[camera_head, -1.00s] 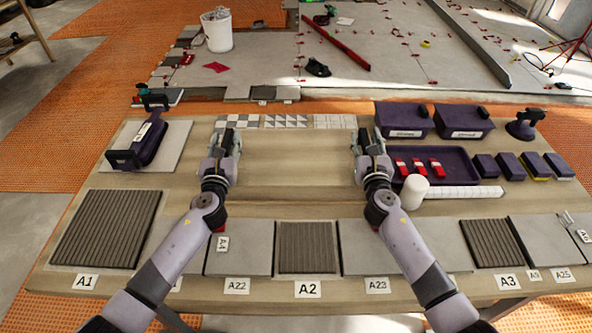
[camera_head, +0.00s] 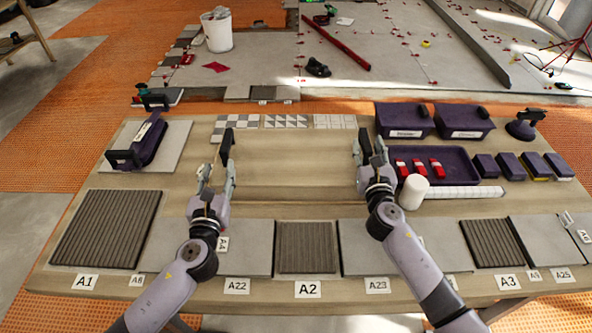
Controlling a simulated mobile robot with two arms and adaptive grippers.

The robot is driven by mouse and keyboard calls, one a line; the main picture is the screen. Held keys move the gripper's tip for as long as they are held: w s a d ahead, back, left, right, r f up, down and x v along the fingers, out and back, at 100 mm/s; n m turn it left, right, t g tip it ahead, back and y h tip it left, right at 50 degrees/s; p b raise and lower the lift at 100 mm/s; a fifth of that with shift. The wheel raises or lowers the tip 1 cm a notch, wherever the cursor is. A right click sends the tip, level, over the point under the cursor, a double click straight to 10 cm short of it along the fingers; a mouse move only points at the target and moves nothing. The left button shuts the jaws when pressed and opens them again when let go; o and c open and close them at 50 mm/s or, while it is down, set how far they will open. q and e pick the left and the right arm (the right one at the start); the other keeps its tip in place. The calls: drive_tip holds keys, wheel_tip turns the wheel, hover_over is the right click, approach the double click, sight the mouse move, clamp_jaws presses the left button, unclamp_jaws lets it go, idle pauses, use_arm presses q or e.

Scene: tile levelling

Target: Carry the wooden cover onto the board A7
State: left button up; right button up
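The wooden cover seems to be the pale wooden panel (camera_head: 295,165) in the middle of the workbench; its edges blend with the bench top. My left gripper (camera_head: 222,160) is at the panel's left side, fingers apart and apparently empty. My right gripper (camera_head: 367,150) is at the panel's right side, fingers apart and apparently empty. I cannot tell whether any finger touches the panel. I cannot read a label A7. Grey boards (camera_head: 303,235) lie along the front edge, and my forearms hide some of them and their labels.
A purple tray with red items (camera_head: 455,172) and a white cylinder (camera_head: 413,192) stand close to my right gripper. Purple bins (camera_head: 403,118) are behind them. A purple suction lifter (camera_head: 146,142) lies at the left. Patterned tiles (camera_head: 286,121) line the back edge.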

drive_tip(key=s, duration=0.8)
drive_tip(key=shift+s, duration=0.4)
